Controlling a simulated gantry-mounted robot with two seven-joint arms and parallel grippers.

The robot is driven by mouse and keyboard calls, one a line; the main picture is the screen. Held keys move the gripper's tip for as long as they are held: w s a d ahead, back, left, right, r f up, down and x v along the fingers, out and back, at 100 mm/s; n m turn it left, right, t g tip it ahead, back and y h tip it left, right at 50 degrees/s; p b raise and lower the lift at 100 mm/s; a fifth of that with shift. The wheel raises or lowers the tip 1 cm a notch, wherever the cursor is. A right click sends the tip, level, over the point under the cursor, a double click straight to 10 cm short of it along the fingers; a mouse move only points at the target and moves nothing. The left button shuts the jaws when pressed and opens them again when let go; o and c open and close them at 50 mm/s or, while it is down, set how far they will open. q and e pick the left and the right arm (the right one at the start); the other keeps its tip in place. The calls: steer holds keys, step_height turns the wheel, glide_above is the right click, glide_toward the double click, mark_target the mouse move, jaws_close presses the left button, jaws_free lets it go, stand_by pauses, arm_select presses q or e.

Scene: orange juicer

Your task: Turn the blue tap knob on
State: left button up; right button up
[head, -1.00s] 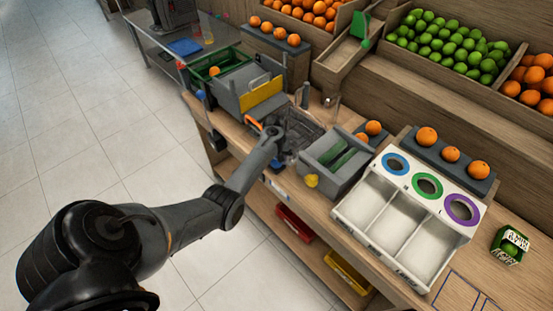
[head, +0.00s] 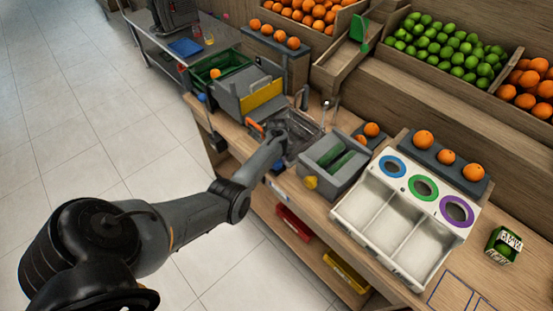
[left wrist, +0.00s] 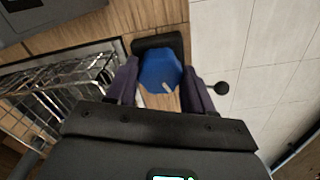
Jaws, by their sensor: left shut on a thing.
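The blue tap knob (left wrist: 160,70) is faceted, with a pale mark near its lower edge, and sits in front of a black mount in the left wrist view. My left gripper (left wrist: 162,87) has one dark finger on each side of it and is shut on it. In the head view, my left arm reaches over the counter beside the metal sink (head: 304,126). The arm hides most of the grip there, and I cannot make out the knob clearly. My right gripper is not in view.
A grey machine with a yellow panel (head: 262,95) is behind to the left. A white three-compartment box (head: 370,238) is further right. Floor lies open in front of the counter.

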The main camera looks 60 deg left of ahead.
arm_select(q)
steer(key=n, duration=0.3)
steer(key=shift+p, duration=0.3)
steer(key=n, duration=0.3)
steer(key=shift+w+n, duration=0.1)
steer(key=shift+n, duration=0.2)
steer(key=n+b, duration=0.1)
steer(key=n, duration=0.3)
steer(key=shift+n+b, duration=0.3)
steer(key=shift+n, duration=0.9)
steer(key=o, duration=1)
steer(key=shift+o, duration=0.2)
steer(key=shift+r, duration=0.15)
step_height(320, 180, up, 11)
steer(key=p, duration=0.3)
steer(key=shift+f+p, duration=0.2)
steer(key=shift+p, duration=0.2)
